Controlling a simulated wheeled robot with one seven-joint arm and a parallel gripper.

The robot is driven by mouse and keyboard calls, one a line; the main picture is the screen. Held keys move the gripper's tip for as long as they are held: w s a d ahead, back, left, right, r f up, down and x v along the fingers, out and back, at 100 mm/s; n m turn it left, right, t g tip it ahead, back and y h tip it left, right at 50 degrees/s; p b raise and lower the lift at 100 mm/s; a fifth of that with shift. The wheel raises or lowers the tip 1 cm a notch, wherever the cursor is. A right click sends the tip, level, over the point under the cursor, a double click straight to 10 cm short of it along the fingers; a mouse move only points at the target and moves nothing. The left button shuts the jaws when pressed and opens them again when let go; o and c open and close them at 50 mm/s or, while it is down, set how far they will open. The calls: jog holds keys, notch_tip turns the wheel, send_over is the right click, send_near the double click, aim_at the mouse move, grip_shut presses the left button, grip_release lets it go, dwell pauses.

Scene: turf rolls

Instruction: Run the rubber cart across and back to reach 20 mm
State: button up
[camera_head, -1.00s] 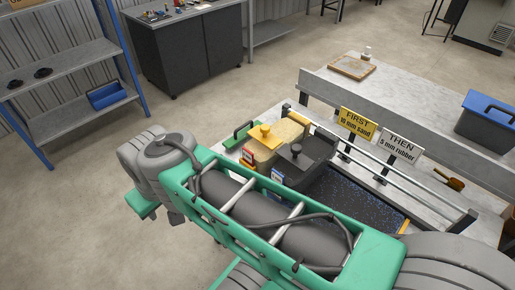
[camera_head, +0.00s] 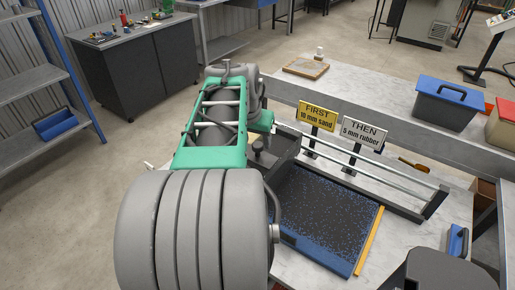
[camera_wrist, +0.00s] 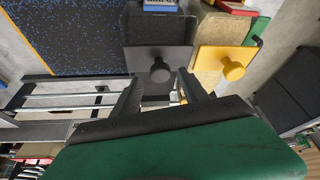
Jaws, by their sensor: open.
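The dark grey rubber cart (camera_head: 285,148) stands at the left end of the blue-speckled dark turf (camera_head: 325,215). In the wrist view the cart (camera_wrist: 134,60) shows its round knob (camera_wrist: 160,72). My gripper (camera_wrist: 160,80) is open, its two fingers to either side of the knob in that view, with gaps; their height over it is unclear. The sand cart's yellow top (camera_wrist: 215,60) and knob are beside it in the wrist view. In the head view my arm hides the sand cart and my fingers.
A yellow sign (camera_head: 317,115) reads "FIRST 10 mm sand"; a white sign (camera_head: 362,137) reads "THEN 5 mm rubber". Metal rails (camera_head: 360,178) run behind the turf. A blue-lidded bin (camera_head: 446,103) stands on the bench at right. A yellow strip (camera_head: 369,240) edges the turf's right end.

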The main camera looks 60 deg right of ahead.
aim_at(257, 145)
jog(key=x, duration=0.4)
jog(key=shift+d+f, duration=0.1)
jog(key=shift+f, duration=0.25)
jog(key=shift+c, duration=0.4)
jog(key=shift+w, duration=0.1)
grip_shut()
dwell(0.5)
